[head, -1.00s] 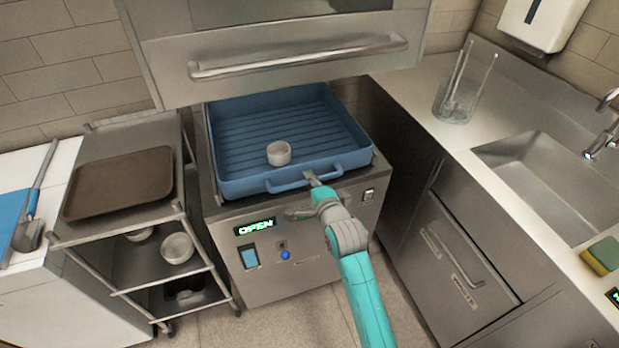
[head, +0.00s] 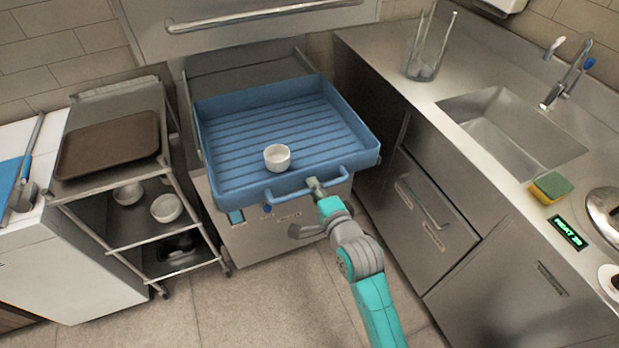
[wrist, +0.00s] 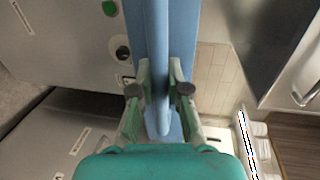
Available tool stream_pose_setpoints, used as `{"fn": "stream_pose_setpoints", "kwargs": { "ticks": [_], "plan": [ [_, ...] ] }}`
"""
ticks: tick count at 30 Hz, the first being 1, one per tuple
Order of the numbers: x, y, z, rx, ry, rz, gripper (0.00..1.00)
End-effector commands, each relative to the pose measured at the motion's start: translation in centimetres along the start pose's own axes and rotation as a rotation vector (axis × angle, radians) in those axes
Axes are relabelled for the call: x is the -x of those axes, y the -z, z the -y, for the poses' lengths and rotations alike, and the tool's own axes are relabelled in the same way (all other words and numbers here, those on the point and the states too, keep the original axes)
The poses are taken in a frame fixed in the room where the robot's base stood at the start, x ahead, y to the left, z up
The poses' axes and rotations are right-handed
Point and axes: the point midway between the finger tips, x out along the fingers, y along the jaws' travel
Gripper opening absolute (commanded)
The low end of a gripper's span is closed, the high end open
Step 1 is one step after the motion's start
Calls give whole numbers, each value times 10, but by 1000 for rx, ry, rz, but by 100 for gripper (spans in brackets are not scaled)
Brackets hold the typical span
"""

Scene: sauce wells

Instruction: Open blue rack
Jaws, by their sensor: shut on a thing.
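The blue rack (head: 240,180) is pulled out toward me from the steel machine, well past its front face. A small white cup (head: 277,157) stands upright inside it, near the front. My gripper (head: 316,186) is shut on the right part of the rack's blue front handle (head: 285,194). In the wrist view the two fingers of my gripper (wrist: 159,90) close on either side of the blue handle bar (wrist: 158,40). The machine's front panel (head: 280,235) is partly hidden below the rack.
A steel cart (head: 110,190) with a brown tray (head: 110,145) and white bowls (head: 166,208) stands left of the rack. A steel counter with a sink (head: 510,135) and a sponge (head: 551,187) is on the right. The floor (head: 250,305) in front is clear.

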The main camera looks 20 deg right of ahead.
Motion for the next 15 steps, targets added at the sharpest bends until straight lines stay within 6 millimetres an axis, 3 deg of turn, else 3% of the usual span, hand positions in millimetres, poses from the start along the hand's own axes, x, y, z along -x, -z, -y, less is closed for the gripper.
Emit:
{"fn": "stream_pose_setpoints", "kwargs": {
  "ticks": [15],
  "plan": [
    [8,0,-3,0,-2,0,0]
  ]
}}
